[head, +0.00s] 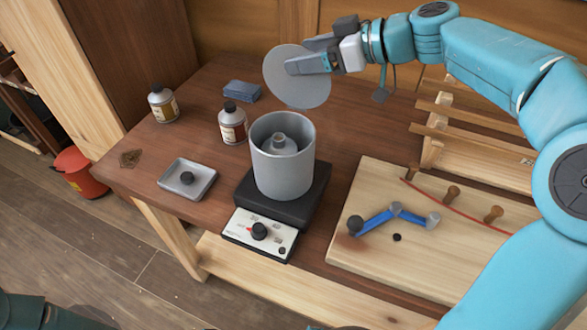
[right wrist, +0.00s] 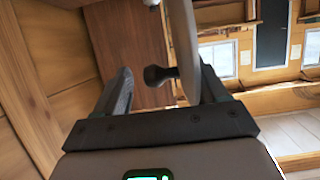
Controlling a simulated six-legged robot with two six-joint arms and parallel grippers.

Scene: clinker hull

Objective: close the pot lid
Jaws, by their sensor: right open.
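The open grey pot (head: 283,175) stands upright on a black heater (head: 303,208), with a small metal piece (head: 282,143) inside. The round grey lid (head: 297,95) is up in the air above and behind the pot, tilted steeply with a broad face to the head camera. My right gripper (head: 312,62) is open at the lid, one finger overlapping the disc. In the right wrist view the lid (right wrist: 183,45) shows nearly edge-on near the right finger, and its dark knob (right wrist: 158,75) lies between the fingers. Firm contact cannot be told. My left gripper is not in view.
A control box (head: 258,234) is in front of the heater. A tray (head: 187,180), two bottles (head: 163,104) (head: 232,123) and a blue block (head: 241,91) are left of or behind the pot. A pegged board (head: 420,215) with a blue linkage (head: 395,213) lies right.

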